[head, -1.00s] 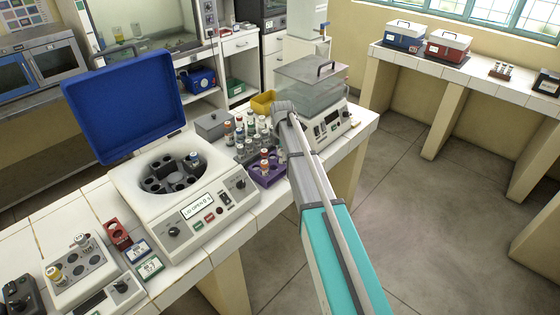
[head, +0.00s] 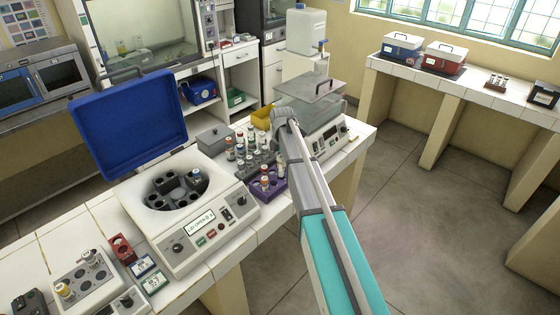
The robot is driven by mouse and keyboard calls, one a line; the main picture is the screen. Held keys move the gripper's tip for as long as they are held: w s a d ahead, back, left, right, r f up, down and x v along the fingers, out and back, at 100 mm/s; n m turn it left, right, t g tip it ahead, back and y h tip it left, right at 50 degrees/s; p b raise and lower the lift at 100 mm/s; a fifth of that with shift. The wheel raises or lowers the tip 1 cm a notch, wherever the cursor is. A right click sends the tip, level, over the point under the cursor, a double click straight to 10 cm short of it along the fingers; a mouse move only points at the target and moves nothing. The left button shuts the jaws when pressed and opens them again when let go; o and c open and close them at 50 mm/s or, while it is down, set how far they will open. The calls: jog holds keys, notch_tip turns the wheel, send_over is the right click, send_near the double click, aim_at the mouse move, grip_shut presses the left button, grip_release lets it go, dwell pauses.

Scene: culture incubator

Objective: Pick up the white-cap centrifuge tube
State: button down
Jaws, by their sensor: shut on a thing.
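My arm reaches from the lower right toward the bench, and its grey wrist (head: 287,115) is over the right side of the tube racks. My gripper's fingers are hidden behind the arm, so neither they nor anything between them shows. Several capped tubes stand in a grey rack (head: 248,170), some with white or pale caps. A purple rack (head: 272,196) in front holds orange-capped tubes. A tube with a pale cap (head: 89,257) stands in the block at the lower left, beside a yellow-capped one (head: 64,289). Which tube is the task's one I cannot tell.
The open centrifuge (head: 150,222) with its raised blue lid (head: 125,125) stands left of the racks; a tube (head: 196,176) sits in its rotor. A grey box (head: 215,139) and yellow bin (head: 261,116) stand behind the racks.

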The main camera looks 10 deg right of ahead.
jog(key=shift+r+p, duration=2)
jog(key=shift+r, duration=0.45)
jog(key=shift+f+b, duration=0.4)
jog(key=shift+w, duration=0.1)
